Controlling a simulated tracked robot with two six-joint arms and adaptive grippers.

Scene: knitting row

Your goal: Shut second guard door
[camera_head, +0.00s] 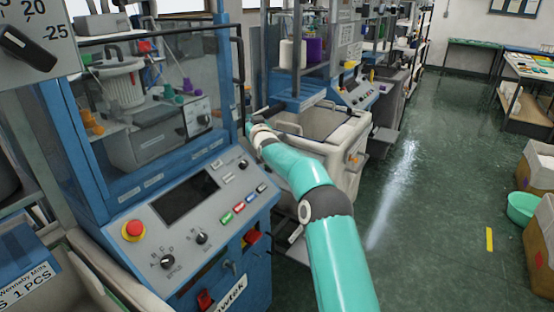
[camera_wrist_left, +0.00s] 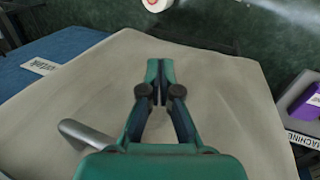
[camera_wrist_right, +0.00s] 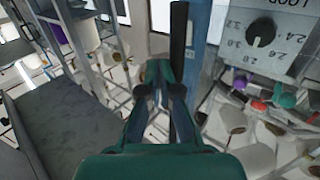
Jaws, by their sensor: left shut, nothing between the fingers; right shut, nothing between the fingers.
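The near knitting machine's guard door (camera_head: 150,110) is a clear panel in a dark frame above the control panel. A black upright handle bar (camera_head: 239,70) runs along its right edge, beside a blue post. I cannot tell whether the door is fully closed. My right gripper (camera_head: 249,122) is small and partly hidden by its arm, near the bar's lower end. In the right wrist view the right gripper (camera_wrist_right: 160,68) is shut and empty, with the black bar (camera_wrist_right: 179,45) just right of its fingertips. My left gripper (camera_wrist_left: 160,66) is shut and empty over a beige surface (camera_wrist_left: 85,85), outside the head view.
The control panel (camera_head: 195,205) with a red stop button (camera_head: 134,230) juts out below the door. A beige bin (camera_head: 320,135) stands right of the machine, close to my right arm. More machines line the row behind.

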